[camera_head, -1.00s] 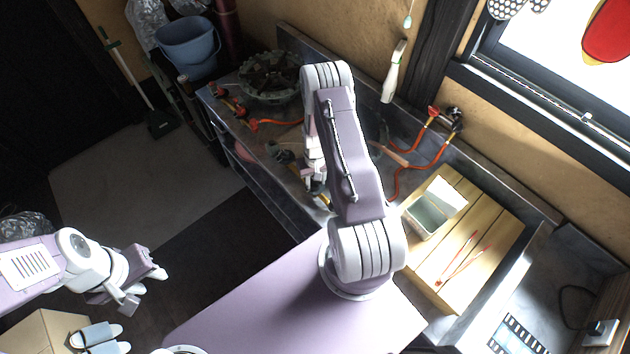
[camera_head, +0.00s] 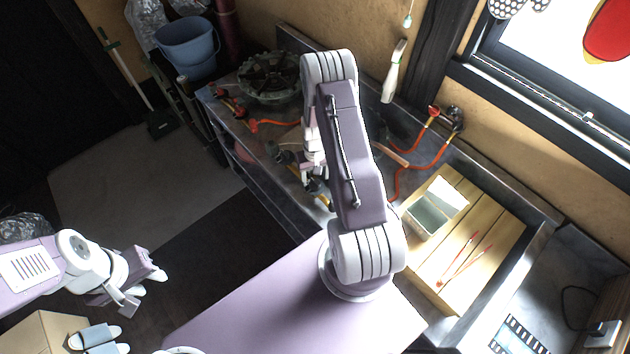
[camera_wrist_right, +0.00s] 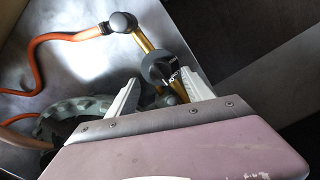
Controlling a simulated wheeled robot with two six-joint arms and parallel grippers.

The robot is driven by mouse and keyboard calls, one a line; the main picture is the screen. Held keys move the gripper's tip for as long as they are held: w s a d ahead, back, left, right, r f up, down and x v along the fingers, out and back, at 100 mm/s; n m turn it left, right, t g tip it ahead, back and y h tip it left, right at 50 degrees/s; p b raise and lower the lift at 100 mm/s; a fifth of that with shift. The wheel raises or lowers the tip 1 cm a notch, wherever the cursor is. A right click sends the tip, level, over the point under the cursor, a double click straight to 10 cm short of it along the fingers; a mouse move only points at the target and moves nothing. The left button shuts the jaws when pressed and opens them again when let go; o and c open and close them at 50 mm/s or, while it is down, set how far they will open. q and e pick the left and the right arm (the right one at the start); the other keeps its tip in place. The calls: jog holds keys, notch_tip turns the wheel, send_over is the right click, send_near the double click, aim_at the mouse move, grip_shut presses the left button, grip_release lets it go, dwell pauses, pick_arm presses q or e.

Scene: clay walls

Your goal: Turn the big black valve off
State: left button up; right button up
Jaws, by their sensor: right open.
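The black round valve knob (camera_wrist_right: 157,67) sits on a brass pipe in the right wrist view. A small dark shape beside my right arm in the head view (camera_head: 287,157) appears to be this knob. My right gripper (camera_wrist_right: 160,92) is open, with one pale finger on each side of the space at the knob. I cannot tell whether the fingers touch it. In the head view my right arm hides much of this gripper. My left gripper (camera_head: 146,288) is open and empty at the far left, over the floor, away from the counter.
An orange hose (camera_wrist_right: 55,38) runs to the brass pipe. A round burner (camera_head: 268,76) stands at the back of the counter. Other hoses with a red tap (camera_head: 433,111) lie right of my arm. A wooden board (camera_head: 480,205) with a metal tin (camera_head: 428,217) is further right.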

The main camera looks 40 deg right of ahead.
aim_at(315, 182)
notch_tip(315, 182, up, 6)
jog(key=shift+s+f+b, duration=0.1)
jog(key=shift+b, duration=0.3)
